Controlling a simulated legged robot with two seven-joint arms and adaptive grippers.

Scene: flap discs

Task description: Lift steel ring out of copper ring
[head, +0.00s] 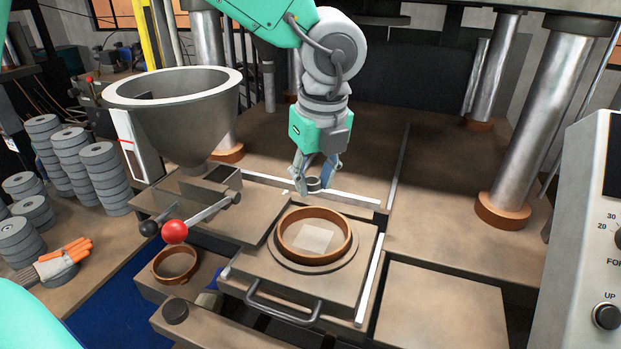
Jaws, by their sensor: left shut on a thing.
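My left gripper (315,181) hangs down at the centre of the head view. It is shut on a small grey steel ring (314,184), which shows between its fingertips and is partly covered by them. The copper ring (287,240) lies on a round plate just below and in front of the gripper, with a pale square patch inside it. The steel ring appears behind the copper ring's far rim and apart from it; its exact height is hard to tell. My right gripper is not in view.
A grey hopper (190,120) and a red-knobbed lever (175,232) stand to the left. A second copper ring (158,270) lies at lower left. Stacks of grey discs (75,160) and orange gloves (65,258) sit farther left. Steel columns (545,110) and a control panel (590,230) are right.

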